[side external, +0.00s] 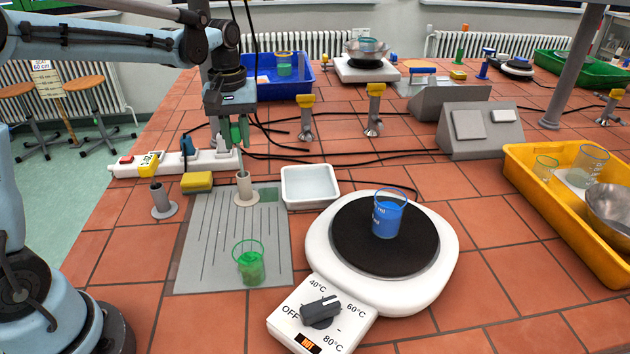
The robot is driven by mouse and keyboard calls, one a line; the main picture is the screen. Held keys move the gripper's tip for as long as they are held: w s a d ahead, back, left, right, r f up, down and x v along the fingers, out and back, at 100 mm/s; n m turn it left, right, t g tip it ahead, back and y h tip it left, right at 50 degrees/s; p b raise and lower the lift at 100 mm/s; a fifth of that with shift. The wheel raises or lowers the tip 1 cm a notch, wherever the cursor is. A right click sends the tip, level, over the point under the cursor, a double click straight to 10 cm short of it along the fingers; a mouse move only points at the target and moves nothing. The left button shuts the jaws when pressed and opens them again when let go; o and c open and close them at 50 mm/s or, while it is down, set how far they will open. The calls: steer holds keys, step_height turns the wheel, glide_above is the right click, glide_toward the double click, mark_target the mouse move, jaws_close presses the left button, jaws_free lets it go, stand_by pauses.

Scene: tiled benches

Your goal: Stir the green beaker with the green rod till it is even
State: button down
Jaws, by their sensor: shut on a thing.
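The green beaker (251,268) is a clear glass with a green rim and green liquid in its lower part. It stands upright on the grey grooved mat (205,262), near the mat's front right. The liquid looks mottled, but I cannot tell how even it is. My gripper (237,137) is above and behind the mat, well apart from the beaker, pointing down. It is shut on a green piece, which I take to be the green rod (243,128). Most of the rod is hidden or too small to make out.
A blue beaker (388,217) stands on the hot plate (437,284), right of the mat. Two small holders (163,203) (244,192), a yellow sponge (197,182) and a white tray (310,201) are near the mat's back. A yellow crate (519,175) with glassware is at right.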

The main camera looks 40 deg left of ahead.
steer(key=shift+r, duration=3)
step_height(320, 180, up, 8)
